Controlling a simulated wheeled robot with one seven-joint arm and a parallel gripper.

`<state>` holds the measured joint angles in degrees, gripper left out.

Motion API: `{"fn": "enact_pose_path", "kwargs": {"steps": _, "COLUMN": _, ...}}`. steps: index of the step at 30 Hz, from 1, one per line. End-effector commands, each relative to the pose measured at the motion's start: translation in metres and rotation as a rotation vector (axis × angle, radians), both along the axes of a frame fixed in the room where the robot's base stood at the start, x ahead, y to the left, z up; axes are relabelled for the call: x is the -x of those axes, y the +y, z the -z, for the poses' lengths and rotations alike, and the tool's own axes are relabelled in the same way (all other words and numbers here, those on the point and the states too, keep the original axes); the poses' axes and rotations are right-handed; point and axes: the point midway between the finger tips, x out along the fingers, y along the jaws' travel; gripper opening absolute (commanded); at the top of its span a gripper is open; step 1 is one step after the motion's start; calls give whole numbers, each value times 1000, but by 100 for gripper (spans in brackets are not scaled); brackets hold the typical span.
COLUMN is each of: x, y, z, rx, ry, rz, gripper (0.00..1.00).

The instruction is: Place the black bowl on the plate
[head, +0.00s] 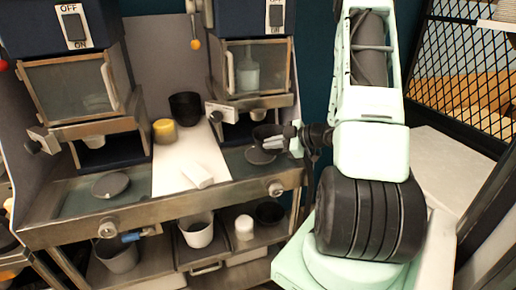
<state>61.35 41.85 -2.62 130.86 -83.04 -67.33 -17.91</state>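The black bowl (264,131) is at the fingers of my gripper (274,143), on the right side of the counter. My gripper reaches in from the right and looks shut on the bowl's near side; the fingers hide part of the bowl. A dark grey round plate (259,157) lies on the right counter section, just below and in front of the bowl in the picture. The bowl seems to be above the plate, but the exact gap cannot be told. A second grey plate (110,186) lies on the left section.
A larger black container (186,107) and a yellow cup (165,130) stand at the back of the white middle strip (175,165). A white cylinder (197,175) lies in front. Dispensers flank the strip. Pots, including a white one (196,232), stand on the lower shelf.

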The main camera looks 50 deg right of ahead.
Motion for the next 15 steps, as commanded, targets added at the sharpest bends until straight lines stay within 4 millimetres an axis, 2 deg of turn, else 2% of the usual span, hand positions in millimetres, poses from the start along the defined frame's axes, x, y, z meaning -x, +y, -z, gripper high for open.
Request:
{"fn": "enact_pose_path", "kwargs": {"steps": 3, "x": -29, "y": -11, "z": -1, "rx": 2, "ry": -2, "rz": -3, "gripper": 0}}
{"fn": "enact_pose_path", "kwargs": {"steps": 10, "x": -76, "y": -30, "z": -1, "rx": 2, "ry": -2, "rz": -3, "gripper": 0}}
{"fn": "enact_pose_path", "kwargs": {"steps": 11, "x": -81, "y": -32, "z": -1, "rx": 1, "ry": -3, "rz": -2, "gripper": 0}}
{"fn": "enact_pose_path", "kwargs": {"steps": 12, "x": -80, "y": -32, "z": 12, "rx": -3, "ry": 0, "rz": 1, "gripper": 0}}
{"fn": "enact_pose_path", "kwargs": {"steps": 15, "x": -79, "y": -32, "z": 26, "rx": -2, "ry": 1, "rz": 1, "gripper": 0}}
